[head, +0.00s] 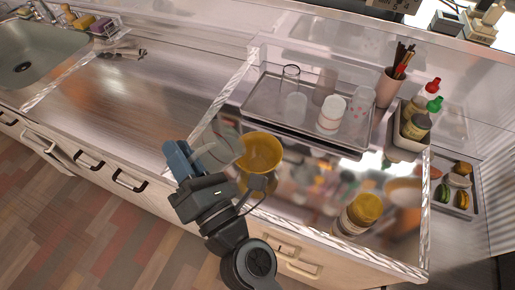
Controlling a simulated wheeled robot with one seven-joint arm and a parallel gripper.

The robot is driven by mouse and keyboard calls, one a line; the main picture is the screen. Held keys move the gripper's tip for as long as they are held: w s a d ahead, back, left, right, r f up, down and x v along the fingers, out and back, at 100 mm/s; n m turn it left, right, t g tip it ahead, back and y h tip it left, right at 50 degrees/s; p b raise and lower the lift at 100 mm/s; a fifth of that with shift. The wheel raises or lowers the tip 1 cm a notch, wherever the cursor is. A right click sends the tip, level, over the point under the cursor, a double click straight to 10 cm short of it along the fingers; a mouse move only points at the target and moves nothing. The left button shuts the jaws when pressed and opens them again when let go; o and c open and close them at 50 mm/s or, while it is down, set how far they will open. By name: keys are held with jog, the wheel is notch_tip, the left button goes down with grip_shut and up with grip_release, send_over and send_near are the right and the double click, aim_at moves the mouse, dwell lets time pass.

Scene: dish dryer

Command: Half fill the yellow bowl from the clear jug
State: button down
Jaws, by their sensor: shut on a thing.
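The yellow bowl (263,151) stands upright on the shiny, reflective counter, in front of the metal tray. My gripper (193,156) is just left of the bowl. It is shut on the clear jug (226,146), which is see-through and hard to make out against the counter. The jug is close to the bowl's left side; I cannot tell whether they touch or how far the jug is tilted. The amount of liquid in the jug and bowl cannot be made out. My wrist hides the counter's front edge below them.
A metal tray (256,106) with several glasses and cups lies behind the bowl. A jar with a yellow lid (366,208) stands front right. The steel counter to the left (120,95) is mostly clear.

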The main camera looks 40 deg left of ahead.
jog(key=shift+w+d+r+m+t, duration=0.15)
jog(key=shift+r+m+t, duration=0.15)
jog(key=shift+r+m, duration=0.3)
dwell(0.4)
jog(key=shift+w+d+m+t+b, duration=0.2)
jog(key=shift+w+m+t+b, duration=0.25)
jog(key=shift+m, duration=0.35)
dwell(1.5)
jog(key=shift+s+a+r+n+g+p, duration=0.1)
jog(key=shift+s+r+n+g+p, duration=0.15)
jog(key=shift+n+p, duration=0.2)
jog(key=f+n, duration=0.1)
jog(key=n+g, duration=0.1)
jog(key=s+f+n, duration=0.1)
jog(key=shift+a+f+g, duration=0.3)
jog(key=shift+s+a+n+p, duration=0.2)
jog(key=shift+s+n+p, duration=0.15)
jog(key=shift+n, duration=0.3)
jog(key=shift+s+a+f+n, duration=0.1)
jog(key=shift+s+n, duration=0.1)
jog(key=shift+n, duration=0.2)
jog(key=s+a+f+n+g+h+p, duration=0.1)
jog(key=s+a+f+n+h, duration=0.1)
jog(key=f+n, duration=0.5)
jog(key=shift+s+a+n+g, duration=0.3)
jog(key=shift+s+a+g, duration=0.15)
jog(key=shift+s, duration=0.75)
